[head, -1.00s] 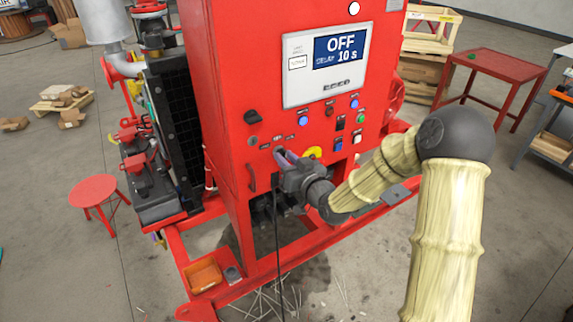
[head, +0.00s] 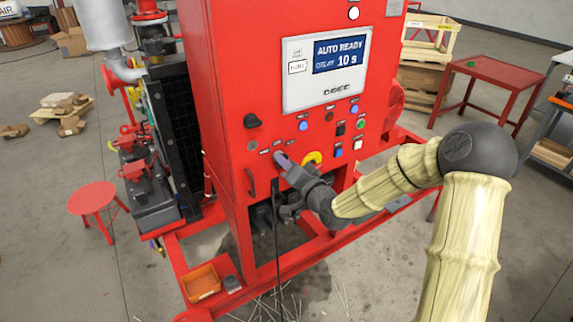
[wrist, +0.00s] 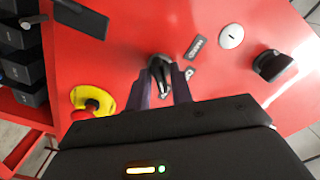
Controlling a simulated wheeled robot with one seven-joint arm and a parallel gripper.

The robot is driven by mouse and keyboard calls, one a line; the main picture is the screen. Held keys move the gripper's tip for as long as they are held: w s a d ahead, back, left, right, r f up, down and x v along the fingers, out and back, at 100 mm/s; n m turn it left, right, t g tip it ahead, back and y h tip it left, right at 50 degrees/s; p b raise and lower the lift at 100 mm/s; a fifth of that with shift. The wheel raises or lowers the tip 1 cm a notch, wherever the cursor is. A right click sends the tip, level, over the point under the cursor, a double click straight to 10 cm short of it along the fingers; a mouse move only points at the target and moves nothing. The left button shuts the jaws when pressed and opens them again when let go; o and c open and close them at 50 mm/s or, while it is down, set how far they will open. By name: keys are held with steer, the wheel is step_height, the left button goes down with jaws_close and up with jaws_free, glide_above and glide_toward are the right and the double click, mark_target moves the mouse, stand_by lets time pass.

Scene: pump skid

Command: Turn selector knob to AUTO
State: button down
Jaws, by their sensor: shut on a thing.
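The black selector knob (wrist: 160,66) sits on the red panel (wrist: 130,40) in the wrist view, between the two dark fingers of my gripper (wrist: 162,88). My gripper is shut on the knob. In the head view my gripper (head: 281,160) is at the lower left of the cabinet front, and its fingers hide the knob there. The display (head: 338,55) reads AUTO READY with a 10 s delay. A small dark label (wrist: 197,46) stands beside the knob.
A yellow-ringed red button (wrist: 92,103) is left of my gripper in the wrist view. A second black knob (wrist: 271,64) and a round white fitting (wrist: 230,36) are to the right. Several buttons are on the cabinet front. A red stool (head: 92,197) stands on the floor.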

stand_by(0.4)
steer(key=c, duration=1.5)
jaws_free()
steer(key=shift+s, duration=0.1)
steer(key=b+v, duration=1.2)
steer(key=v, duration=0.5)
steer(key=shift+d, duration=0.1)
